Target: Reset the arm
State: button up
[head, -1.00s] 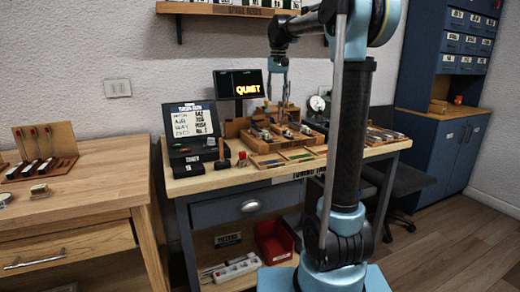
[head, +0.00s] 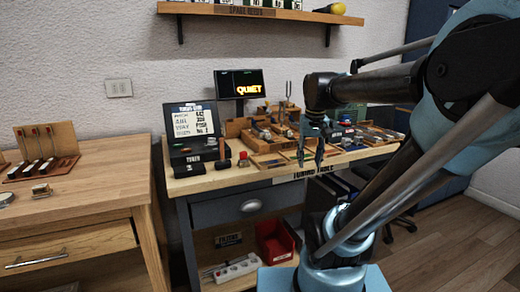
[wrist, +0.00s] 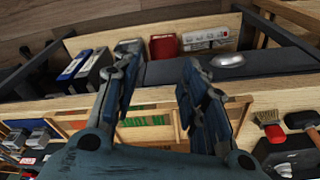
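My gripper (head: 310,160) points down over the front right part of the tuning table (head: 232,184) in the head view. Its two fingers are apart with nothing between them. The wrist view shows the open gripper (wrist: 160,62) from behind, with bare gap between the fingers and the table's front edge beyond. My arm reaches in from the right, bent low across the table's right side, and hides part of it.
Wooden trays (head: 268,161) with small parts lie below and beside my gripper. A display reading QUIET (head: 240,84), a sign board (head: 194,121) and a hammer (head: 222,154) stand to the left. A red bin (head: 275,242) and power strip (head: 236,268) are on the lower shelf.

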jog(key=s+d+f, duration=0.2)
jog(key=s+f, duration=0.9)
jog(key=f, duration=0.3)
jog(key=shift+s+f+t, duration=0.25)
jog(key=shift+f+t, duration=0.05)
jog(key=shift+f, duration=0.1)
jog(key=shift+w+f, duration=0.2)
jog(key=shift+w, duration=0.3)
